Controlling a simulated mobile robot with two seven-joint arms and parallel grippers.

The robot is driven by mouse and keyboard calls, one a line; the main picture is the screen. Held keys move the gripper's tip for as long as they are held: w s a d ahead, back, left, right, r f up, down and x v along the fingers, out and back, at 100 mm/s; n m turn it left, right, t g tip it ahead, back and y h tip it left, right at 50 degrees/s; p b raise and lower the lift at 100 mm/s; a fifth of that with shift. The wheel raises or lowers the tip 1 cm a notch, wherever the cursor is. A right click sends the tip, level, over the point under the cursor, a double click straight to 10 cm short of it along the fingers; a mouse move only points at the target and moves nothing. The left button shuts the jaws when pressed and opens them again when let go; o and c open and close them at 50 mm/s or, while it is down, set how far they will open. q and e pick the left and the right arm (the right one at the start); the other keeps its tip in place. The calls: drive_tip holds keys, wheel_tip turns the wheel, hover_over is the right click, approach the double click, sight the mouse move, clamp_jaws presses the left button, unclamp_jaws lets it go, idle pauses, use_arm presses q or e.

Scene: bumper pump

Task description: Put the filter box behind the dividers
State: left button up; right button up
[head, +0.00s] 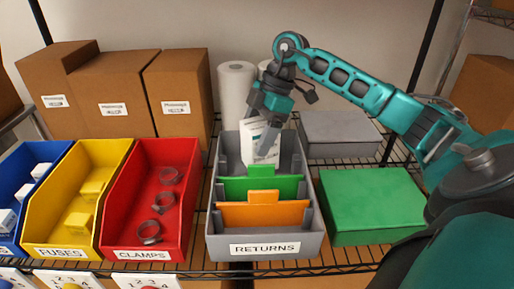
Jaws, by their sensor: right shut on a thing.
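The filter box (254,143) is a small white carton with printing on it. It stands roughly upright, slightly tilted, in the back of the grey RETURNS bin (229,237). The green divider (237,188) and the orange divider (240,214) stand across the bin, in front of the box. Whether the box touches the bin floor is hidden by the green divider. My left gripper is not in view.
The red CLAMPS bin (122,209) with several clamps and the yellow FUSES bin (45,224) stand left of the grey bin. A green box (372,200) and a flat grey box (340,134) sit close on its right. White rolls (236,92) and cartons (177,92) stand behind.

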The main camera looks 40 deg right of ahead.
wheel_tip(320, 180, down, 3)
drive_tip(key=shift+f+b, duration=0.1)
drive_tip(key=shift+b, duration=0.2)
drive_tip(key=o, duration=1.4)
drive_tip(key=shift+f, duration=0.1)
drive_tip(key=shift+c, duration=0.2)
drive_tip(key=p+v, duration=0.2)
drive_tip(key=v, duration=1)
drive_tip(key=shift+s+a, duration=0.1)
